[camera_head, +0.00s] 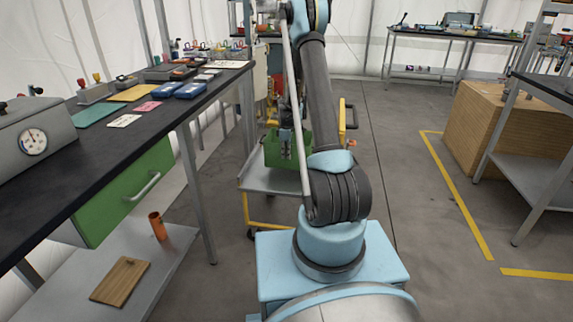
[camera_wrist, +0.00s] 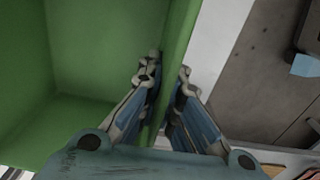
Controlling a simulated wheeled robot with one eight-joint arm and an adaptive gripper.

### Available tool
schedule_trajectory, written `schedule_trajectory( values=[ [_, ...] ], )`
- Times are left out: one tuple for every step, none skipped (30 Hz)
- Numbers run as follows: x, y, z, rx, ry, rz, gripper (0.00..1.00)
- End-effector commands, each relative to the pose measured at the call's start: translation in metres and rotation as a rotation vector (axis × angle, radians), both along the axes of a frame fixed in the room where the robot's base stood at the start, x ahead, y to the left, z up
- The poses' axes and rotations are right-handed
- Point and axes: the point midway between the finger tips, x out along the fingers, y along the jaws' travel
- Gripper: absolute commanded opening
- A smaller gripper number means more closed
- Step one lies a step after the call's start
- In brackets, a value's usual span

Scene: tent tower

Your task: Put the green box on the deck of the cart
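The green box (camera_head: 273,150) is an open-topped box, partly hidden behind my arm in the head view. It is at the cart's grey deck (camera_head: 262,182); I cannot tell whether its bottom touches the deck or hangs just above it. In the wrist view one wall of the green box (camera_wrist: 178,42) runs between my fingers. My gripper (camera_wrist: 168,75) has one finger inside the box and one outside, closed in close on that wall. In the head view my gripper (camera_head: 287,143) points down at the box.
A black-topped workbench (camera_head: 95,160) with a green drawer (camera_head: 128,190) stands along the left. A large cardboard-brown box (camera_head: 495,130) and a grey shelf rack (camera_head: 535,180) are at right. Open floor lies right of the cart, with yellow lines.

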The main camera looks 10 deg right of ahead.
Motion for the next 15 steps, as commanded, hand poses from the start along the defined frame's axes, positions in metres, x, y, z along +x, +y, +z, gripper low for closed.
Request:
schedule_trajectory(
  values=[
    [0.000,0.001,-0.003,0.000,-0.001,0.001,0.00],
    [0.000,0.001,-0.004,0.000,-0.001,0.001,0.00],
    [0.000,0.001,-0.005,0.000,-0.001,0.001,0.00],
    [0.000,0.001,-0.006,0.000,-0.001,0.001,0.00],
    [0.000,0.001,-0.007,0.000,-0.001,0.001,0.00],
    [0.000,0.001,-0.008,0.000,-0.001,0.001,0.00],
    [0.000,0.001,-0.010,0.000,-0.001,0.001,0.00],
    [0.000,0.001,-0.013,0.000,-0.001,0.002,0.00],
    [0.000,0.001,-0.017,0.000,-0.001,0.002,0.00],
    [0.000,0.001,-0.020,0.000,-0.001,0.002,0.00],
    [0.000,0.001,-0.024,0.000,-0.001,0.002,0.00],
    [0.001,0.001,-0.029,0.000,-0.001,0.002,0.00],
    [0.001,0.001,-0.032,0.000,-0.001,0.002,0.00],
    [0.000,0.001,-0.036,0.000,-0.001,0.002,0.00],
    [0.000,0.001,-0.040,0.000,-0.001,0.002,0.00]
  ],
)
